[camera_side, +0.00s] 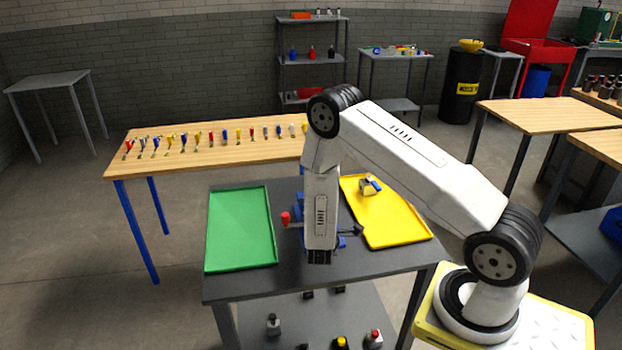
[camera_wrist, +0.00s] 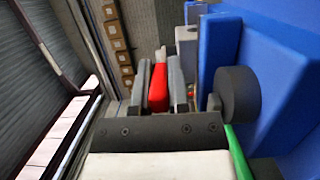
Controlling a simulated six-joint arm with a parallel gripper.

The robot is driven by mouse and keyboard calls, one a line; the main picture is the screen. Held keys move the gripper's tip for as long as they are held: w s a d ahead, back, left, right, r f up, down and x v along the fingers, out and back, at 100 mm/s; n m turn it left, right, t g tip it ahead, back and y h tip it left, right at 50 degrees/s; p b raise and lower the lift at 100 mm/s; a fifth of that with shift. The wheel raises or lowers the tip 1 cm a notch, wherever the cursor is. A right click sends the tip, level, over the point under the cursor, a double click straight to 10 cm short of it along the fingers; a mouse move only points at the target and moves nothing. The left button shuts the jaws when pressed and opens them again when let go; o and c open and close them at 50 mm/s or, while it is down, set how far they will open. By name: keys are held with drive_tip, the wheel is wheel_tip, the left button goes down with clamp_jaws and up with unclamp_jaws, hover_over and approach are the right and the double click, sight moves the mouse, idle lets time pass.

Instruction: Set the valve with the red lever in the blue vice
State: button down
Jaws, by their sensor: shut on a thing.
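In the wrist view my gripper (camera_wrist: 159,75) is shut on a red part, the red lever (camera_wrist: 158,90), which stands between its grey fingers. The valve's body is hidden in that view. The blue vice (camera_wrist: 222,45) fills the right side, close beside the fingers, with a dark round knob (camera_wrist: 238,95) in front of it. In the side view my arm hides most of the vice (camera_side: 298,213). A red piece (camera_side: 285,218) shows just left of my arm there; I cannot tell whether it is the same lever. Whether the valve touches the vice is hidden.
A green tray (camera_side: 208,240) lies left on the dark table and a yellow tray (camera_side: 400,240) right. A blue-levered valve (camera_side: 370,186) lies in the yellow tray. A wooden bench (camera_side: 215,157) with several small coloured items stands behind. Several parts sit on the lower shelf.

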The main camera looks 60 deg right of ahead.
idle(0.3)
drive_tip(key=c, duration=0.5)
unclamp_jaws()
drive_tip(key=shift+c, duration=0.2)
drive_tip(key=shift+f, duration=0.1)
drive_tip(key=v, duration=0.7)
drive_tip(key=shift+s+a, duration=0.2)
drive_tip(key=shift+a, duration=0.15)
drive_tip(key=shift+w, duration=0.1)
